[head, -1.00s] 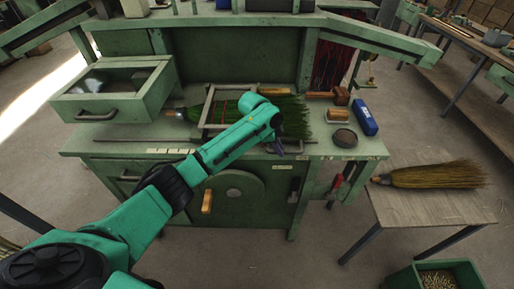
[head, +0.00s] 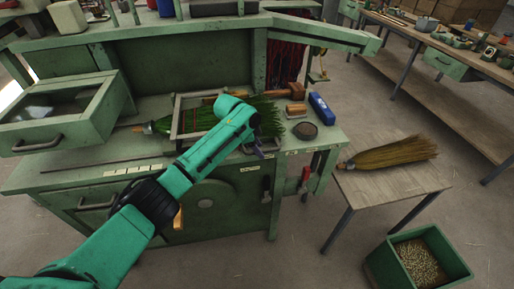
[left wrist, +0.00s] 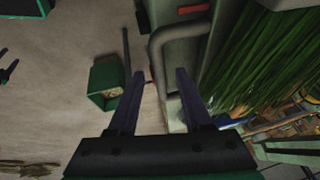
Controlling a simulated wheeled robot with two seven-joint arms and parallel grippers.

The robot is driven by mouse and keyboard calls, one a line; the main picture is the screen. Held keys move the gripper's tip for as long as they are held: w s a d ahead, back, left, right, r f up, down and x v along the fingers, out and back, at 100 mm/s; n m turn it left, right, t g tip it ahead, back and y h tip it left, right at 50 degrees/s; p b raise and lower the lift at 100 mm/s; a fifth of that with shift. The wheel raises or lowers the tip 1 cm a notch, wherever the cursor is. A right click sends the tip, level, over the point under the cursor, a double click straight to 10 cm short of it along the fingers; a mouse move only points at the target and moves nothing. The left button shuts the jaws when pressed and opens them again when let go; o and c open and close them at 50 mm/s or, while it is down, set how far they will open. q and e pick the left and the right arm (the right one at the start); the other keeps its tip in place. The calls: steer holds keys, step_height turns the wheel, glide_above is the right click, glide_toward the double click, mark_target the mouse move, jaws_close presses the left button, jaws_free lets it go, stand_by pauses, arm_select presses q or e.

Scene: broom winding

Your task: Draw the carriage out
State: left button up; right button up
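The carriage (head: 177,118), a grey metal frame, lies on the green bench around a broom with green bristles (head: 200,116). Its bent grey handle (left wrist: 157,50) shows large in the left wrist view. My left gripper (head: 262,152) is at the bench's front edge, right of the frame. In the left wrist view its two fingers (left wrist: 157,92) are apart, and the lower handle end shows between them. I cannot tell whether they touch it. My forearm hides part of the carriage in the head view. My right gripper (left wrist: 8,65) shows small at the wrist view's left edge, fingers apart.
An open drawer (head: 70,122) juts out at the left. A mallet (head: 288,92), a blue box (head: 321,108) and a dark round dish (head: 305,131) sit right of the carriage. A side table (head: 385,190) holds a straw broom (head: 390,155). A green bin (head: 385,262) stands on the floor.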

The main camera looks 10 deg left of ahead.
arm_select(q)
steer(key=b+v, duration=0.2)
steer(key=v, duration=1.2)
steer(key=shift+r, duration=0.25)
steer(key=shift+s+f, duration=0.1)
